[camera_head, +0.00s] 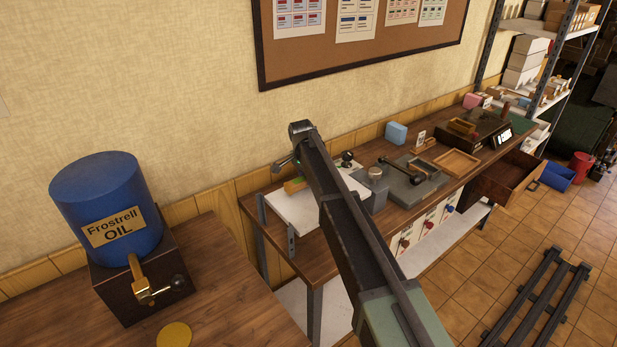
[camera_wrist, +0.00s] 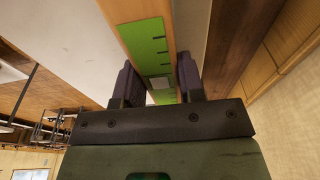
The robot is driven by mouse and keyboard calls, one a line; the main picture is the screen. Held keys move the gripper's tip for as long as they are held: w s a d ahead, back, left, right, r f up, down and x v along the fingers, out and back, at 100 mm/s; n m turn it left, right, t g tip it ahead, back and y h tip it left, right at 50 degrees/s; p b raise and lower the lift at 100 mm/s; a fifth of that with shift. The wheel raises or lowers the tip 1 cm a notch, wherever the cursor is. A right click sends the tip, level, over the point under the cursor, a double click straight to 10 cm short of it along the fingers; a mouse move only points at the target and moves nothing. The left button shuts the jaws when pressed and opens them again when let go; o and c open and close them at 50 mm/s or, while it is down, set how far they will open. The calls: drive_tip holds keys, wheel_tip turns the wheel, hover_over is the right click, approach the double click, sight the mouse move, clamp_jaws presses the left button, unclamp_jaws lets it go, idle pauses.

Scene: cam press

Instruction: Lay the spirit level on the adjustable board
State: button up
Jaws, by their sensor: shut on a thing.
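The spirit level (camera_wrist: 146,42) is a wooden bar with a green face and dark marks. In the wrist view it runs away from me between the two fingers of my gripper (camera_wrist: 157,82), which is shut on it. In the head view a short yellowish piece of the level (camera_head: 294,186) shows left of my arm, over the pale adjustable board (camera_head: 297,210). My arm hides the rest of the level and part of the board. I cannot tell whether the level touches the board. The board also shows as a pale surface in the wrist view (camera_wrist: 212,30).
A blue oil drum (camera_head: 108,205) stands on the near left table. A drawer (camera_head: 505,180) stands open at the right. The wall is close behind.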

drive_tip(key=shift+f+b, duration=0.5)
drive_tip(key=o, duration=1.1)
drive_tip(key=r+p, duration=0.7)
drive_tip(key=s+a+r+p, duration=0.1)
drive_tip(key=r+p, duration=0.3)
drive_tip(key=shift+a+f, duration=0.1)
drive_tip(key=shift+f, duration=0.05)
